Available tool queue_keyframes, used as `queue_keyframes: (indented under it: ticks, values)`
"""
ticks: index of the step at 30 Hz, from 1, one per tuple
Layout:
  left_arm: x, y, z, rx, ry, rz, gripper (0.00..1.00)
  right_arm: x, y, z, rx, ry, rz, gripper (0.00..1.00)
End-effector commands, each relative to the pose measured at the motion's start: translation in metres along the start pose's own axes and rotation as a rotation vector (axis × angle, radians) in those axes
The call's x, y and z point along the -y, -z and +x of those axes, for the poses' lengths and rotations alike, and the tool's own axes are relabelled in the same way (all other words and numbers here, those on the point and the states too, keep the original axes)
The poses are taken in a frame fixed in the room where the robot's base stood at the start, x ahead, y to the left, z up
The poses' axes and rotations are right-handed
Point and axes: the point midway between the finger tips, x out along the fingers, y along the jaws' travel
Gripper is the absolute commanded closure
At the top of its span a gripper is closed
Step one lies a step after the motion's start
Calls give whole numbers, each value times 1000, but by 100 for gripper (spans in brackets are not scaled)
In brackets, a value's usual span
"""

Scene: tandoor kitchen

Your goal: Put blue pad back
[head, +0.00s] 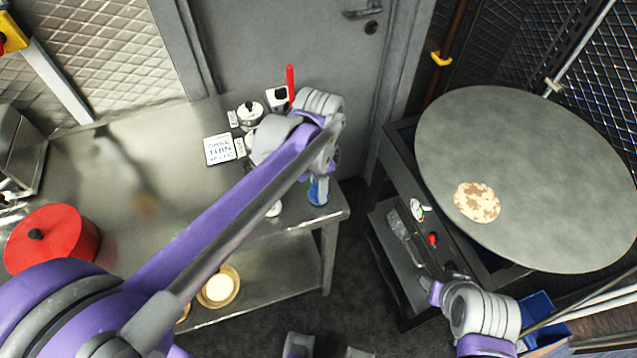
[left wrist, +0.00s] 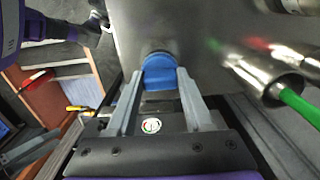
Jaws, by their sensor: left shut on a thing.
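The blue pad (left wrist: 159,72) shows between the fingertips of my left gripper (left wrist: 160,80) in the left wrist view. The gripper is shut on it, in front of a grey metal surface. In the head view, a small blue piece (head: 318,191) shows at the right end of the steel table (head: 150,230), just below my left wrist. My left arm hides most of the gripper there. My right arm comes in at the lower right, beside the dark cart; its fingers are not clear enough to read.
A sign (head: 220,149), a lidded pot (head: 250,112) and a red upright item (head: 290,83) stand near the table's back. A red pot (head: 50,238) is at left. A round grey top (head: 530,150) with a flatbread (head: 477,202) is at right. Dark floor separates them.

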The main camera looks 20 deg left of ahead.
Motion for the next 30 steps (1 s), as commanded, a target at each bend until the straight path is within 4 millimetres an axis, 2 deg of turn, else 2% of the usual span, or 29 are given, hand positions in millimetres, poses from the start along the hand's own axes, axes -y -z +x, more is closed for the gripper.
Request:
queue_keyframes:
  ticks: [6,7,11,12,20,23,26,30]
  values:
    - [0,0,4,0,0,0,100,0,-2,2,2,0,0,52]
    - [0,0,4,0,0,0,45,0,-2,2,1,0,0,52]
    - [0,0,3,0,0,0,21,0,-2,2,1,0,0,52]
    - [0,0,3,0,0,0,19,0,-2,2,1,0,0,52]
    - [0,0,2,0,0,0,19,0,-1,1,1,0,0,52]
    - [0,0,-4,0,0,0,19,0,1,-1,-1,0,0,52]
    - [0,0,-17,0,0,0,19,0,2,-2,-1,0,0,52]
    - [0,0,-48,0,0,0,19,0,4,-4,-3,0,0,52]
